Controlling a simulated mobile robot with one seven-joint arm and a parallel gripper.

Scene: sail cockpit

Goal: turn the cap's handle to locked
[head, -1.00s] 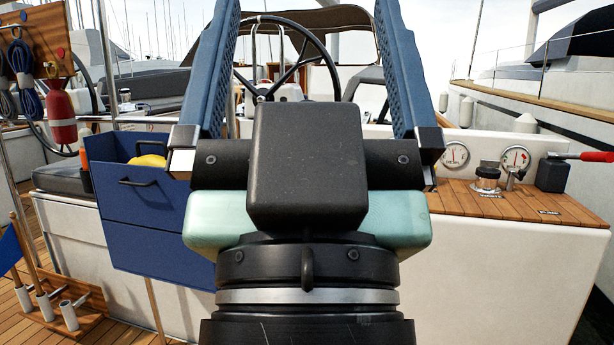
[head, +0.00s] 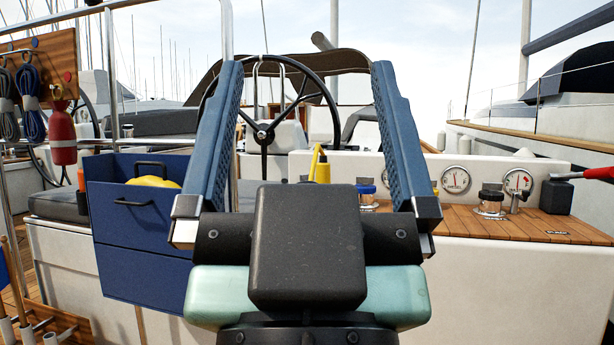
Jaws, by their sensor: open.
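A silver cap with a dark top (head: 491,201) sits on the teak ledge (head: 548,228) at the right. A small metal lever (head: 517,197) stands just right of it. My gripper (head: 306,70) is open and empty in the middle of the view, fingers pointing up and away. It is left of the silver cap and apart from it.
Two round gauges (head: 455,180) are on the white wall behind the ledge. A black box (head: 556,197) with a red handle (head: 598,174) stands at the right. A yellow object (head: 322,171) and the steering wheel (head: 264,133) show behind my gripper. A blue drawer (head: 140,228) stands left.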

